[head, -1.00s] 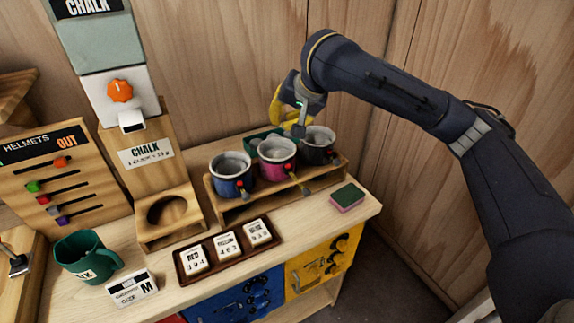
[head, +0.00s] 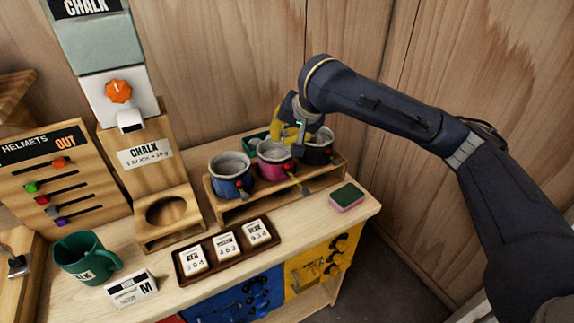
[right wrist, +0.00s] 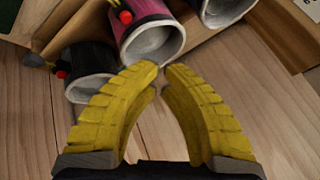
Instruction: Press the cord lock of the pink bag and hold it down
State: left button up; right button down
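The pink bag (head: 270,158) stands in the wooden rack between the blue bag (head: 231,178) and the black bag (head: 320,150). Its grey rim faces up. A small red cord lock (head: 291,176) sits on its front, with a cord hanging below. In the right wrist view the pink bag (right wrist: 150,28) is at top centre with its red cord lock (right wrist: 125,16) on the side away from my fingers. My right gripper (head: 300,133) is behind and above the pink and black bags. Its yellow fingers (right wrist: 162,70) curve together with tips nearly meeting, holding nothing. My left gripper is out of view.
The rack (head: 250,206) stands near the back wall. In front are a tray of labelled tags (head: 206,268) and a sponge (head: 347,197). A chalk dispenser (head: 115,95) and green mug (head: 82,255) are left. Free tabletop lies right of the tray.

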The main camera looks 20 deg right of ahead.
jog(key=shift+f, duration=2.5)
jog(key=shift+f, duration=0.4)
jog(key=shift+s+f, duration=0.2)
jog(key=shift+f, duration=0.75)
dwell(0.9)
jog(key=shift+r, duration=0.15)
jog(key=shift+w+r, duration=0.15)
jog(key=shift+r, duration=0.85)
jog(key=shift+r, duration=0.1)
notch_tip(320, 180, up, 5)
send_over(284, 159)
jog(key=shift+w+d, duration=0.1)
jog(key=shift+w, duration=0.2)
dwell(0.7)
